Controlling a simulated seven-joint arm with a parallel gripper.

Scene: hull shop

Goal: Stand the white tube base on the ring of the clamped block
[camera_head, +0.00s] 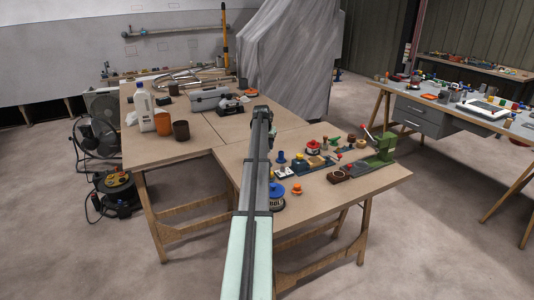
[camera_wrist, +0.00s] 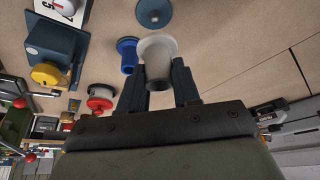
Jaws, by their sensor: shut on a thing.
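My gripper (camera_wrist: 158,78) is shut on the white tube base (camera_wrist: 157,47), with one dark finger on each side in the wrist view. The tube's wide flange points away from the palm; its other end is dark. In the head view my arm hides the gripper's fingers and the tube. A dark brown block with a pale ring on top (camera_head: 340,174) sits at the right of the near table, beside a green clamp (camera_head: 381,150) with a red-knobbed lever. The gripper is to the left of that block and apart from it. I cannot make out the block in the wrist view.
A blue spool-like piece (camera_wrist: 127,56) is close beside the held tube. A red piece (camera_wrist: 100,101), a yellow knob (camera_wrist: 47,75) and a blue-grey disc (camera_wrist: 153,12) are nearby. An orange piece (camera_head: 297,189) stands near the table's front edge. The table's front right corner is bare.

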